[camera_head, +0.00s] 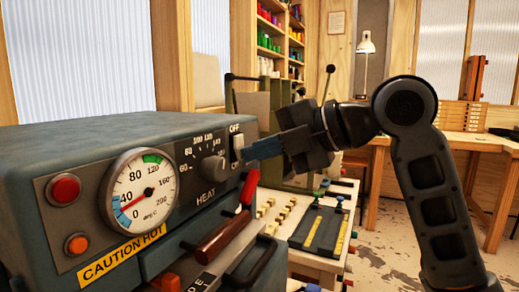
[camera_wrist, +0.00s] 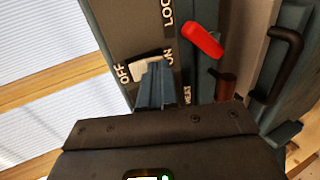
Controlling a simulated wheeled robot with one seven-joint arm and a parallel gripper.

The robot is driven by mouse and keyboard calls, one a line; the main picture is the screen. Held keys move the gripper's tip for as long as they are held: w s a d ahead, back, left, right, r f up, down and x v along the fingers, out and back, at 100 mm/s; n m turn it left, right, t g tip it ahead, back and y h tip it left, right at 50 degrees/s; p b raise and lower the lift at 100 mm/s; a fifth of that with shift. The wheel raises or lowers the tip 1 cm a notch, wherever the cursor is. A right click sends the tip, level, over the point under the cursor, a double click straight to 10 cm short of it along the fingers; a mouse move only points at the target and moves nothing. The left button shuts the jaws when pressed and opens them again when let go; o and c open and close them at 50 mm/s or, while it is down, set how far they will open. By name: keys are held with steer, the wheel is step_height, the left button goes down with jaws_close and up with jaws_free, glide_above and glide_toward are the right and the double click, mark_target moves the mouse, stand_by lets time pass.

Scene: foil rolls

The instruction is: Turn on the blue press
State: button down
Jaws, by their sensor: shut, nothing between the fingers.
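The blue press (camera_head: 60,145) fills the left of the head view. Its front panel has a dial gauge (camera_head: 142,191), a heat knob (camera_head: 213,167) and a white rocker switch (camera_head: 237,147) at the right end, with OFF above it. In the wrist view the white switch (camera_wrist: 148,69) lies between the labels OFF and ON. My gripper (camera_head: 249,153) is shut and empty, its blue-grey fingers pointing at the switch. In the wrist view the fingertips (camera_wrist: 156,70) overlap the switch's ON side; I cannot tell if they touch. The fingers hide part of the switch.
A red lever (camera_head: 249,187) and a dark-red handle (camera_head: 222,236) stick out from the press below the switch. A red button (camera_head: 65,189) and an orange one (camera_head: 77,244) sit left of the gauge. A white table (camera_head: 315,265) with small parts stands beyond, right of the press.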

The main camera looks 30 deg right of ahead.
steer(key=shift+f, duration=0.1)
steer(key=shift+w+a+b, duration=0.1)
steer(key=shift+w+b, duration=0.05)
steer(key=shift+b, duration=0.7)
steer(key=shift+r+t+p, duration=0.3)
steer(key=shift+r+p, duration=0.15)
steer(key=shift+r, duration=0.45)
steer(key=b+v, duration=0.1)
steer(key=v, duration=0.6)
steer(key=shift+s+d, duration=0.25)
steer(key=shift+d, duration=0.1)
steer(key=shift+f, duration=0.1)
